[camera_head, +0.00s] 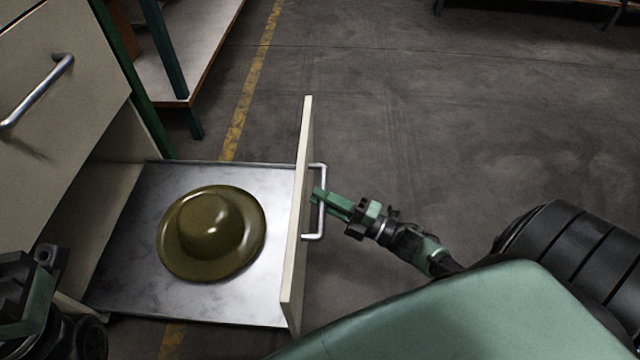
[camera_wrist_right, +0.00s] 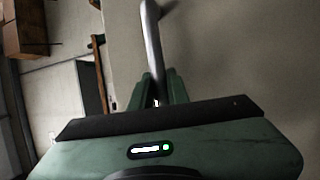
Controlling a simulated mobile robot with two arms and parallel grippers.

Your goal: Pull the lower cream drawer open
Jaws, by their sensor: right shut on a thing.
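The lower cream drawer (camera_head: 298,262) is pulled out from the cabinet, with its grey metal bottom (camera_head: 150,225) showing. Its front panel stands upright with a silver bar handle (camera_head: 323,222) on the outer face. My right gripper (camera_head: 319,196) is shut on this handle. In the right wrist view the handle (camera_wrist_right: 152,45) runs down between the green fingers (camera_wrist_right: 158,92), in front of the cream panel (camera_wrist_right: 240,50). An olive, shiny hat (camera_head: 212,232) lies in the drawer. Part of my left arm shows at the lower left edge, but its fingertips cannot be made out.
The upper cream drawer (camera_head: 60,130) with its silver handle (camera_head: 40,88) is closed above. A table with a pale lower shelf (camera_head: 185,50) and dark green legs stands behind. The grey floor (camera_head: 450,130) to the right is clear, with a yellow line (camera_head: 252,90).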

